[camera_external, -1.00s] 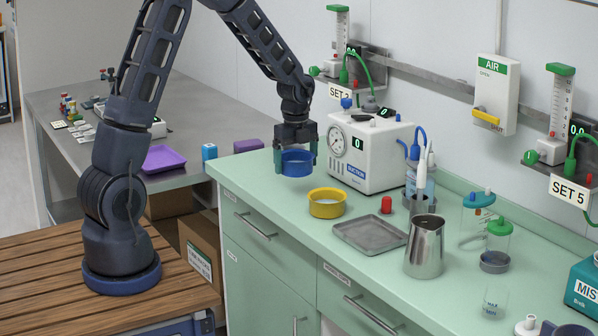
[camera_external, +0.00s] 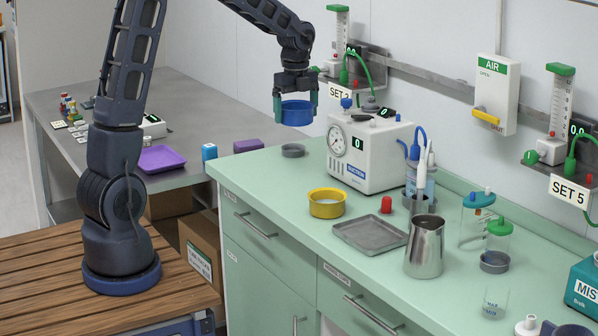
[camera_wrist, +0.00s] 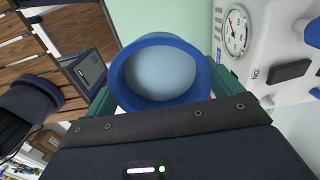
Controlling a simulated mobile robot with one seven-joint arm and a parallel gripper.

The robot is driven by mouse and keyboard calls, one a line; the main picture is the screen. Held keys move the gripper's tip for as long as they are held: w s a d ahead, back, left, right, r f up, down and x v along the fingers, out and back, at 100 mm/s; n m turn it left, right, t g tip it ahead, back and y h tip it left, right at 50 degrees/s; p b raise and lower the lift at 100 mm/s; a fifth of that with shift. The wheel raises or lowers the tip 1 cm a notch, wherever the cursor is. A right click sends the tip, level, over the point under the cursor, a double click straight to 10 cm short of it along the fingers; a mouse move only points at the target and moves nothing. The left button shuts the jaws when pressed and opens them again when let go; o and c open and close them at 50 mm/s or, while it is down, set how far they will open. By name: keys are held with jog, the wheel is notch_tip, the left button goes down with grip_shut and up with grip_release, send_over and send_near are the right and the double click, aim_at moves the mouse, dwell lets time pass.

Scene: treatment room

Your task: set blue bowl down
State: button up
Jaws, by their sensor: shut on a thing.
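The blue bowl (camera_external: 297,113) is held upright in my gripper (camera_external: 296,103), well above the green counter (camera_external: 262,190). The fingers are shut on the bowl from both sides. In the wrist view the blue bowl (camera_wrist: 160,72) fills the space between the fingers of my gripper (camera_wrist: 160,90), and its pale inside looks empty. In the external view it hangs left of the white suction unit and above a small grey round dish (camera_external: 293,150) on the counter.
A yellow bowl (camera_external: 326,203), a grey tray (camera_external: 371,235), a red cap (camera_external: 386,205) and a steel jug (camera_external: 425,247) stand on the counter. The white suction unit (camera_external: 372,152) is close to my gripper on the right. The counter's front left part is clear.

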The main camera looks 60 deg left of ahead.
jog(key=w+a+n, duration=0.1)
jog(key=w+a, duration=0.2)
jog(key=a, duration=0.7)
jog(key=w+a+n, duration=0.2)
jog(key=w+a, duration=0.1)
jog(key=a, duration=0.7)
jog(key=w+a+n, duration=0.1)
jog(key=w+a, duration=0.2)
jog(key=a, duration=0.6)
jog(key=s+a+f+n, duration=0.2)
jog(key=s+a, duration=0.1)
jog(key=a, duration=0.8)
jog(key=s+a+f+n, duration=0.1)
jog(key=s+a+f, duration=0.15)
jog(key=a, duration=0.85)
jog(key=s+a+f+n, duration=0.2)
jog(key=s+a, duration=0.2)
jog(key=a, duration=0.6)
jog(key=f, duration=1.9)
jog(key=shift+w+a+f, duration=0.2)
jog(key=shift+w, duration=0.05)
jog(key=shift+f, duration=0.1)
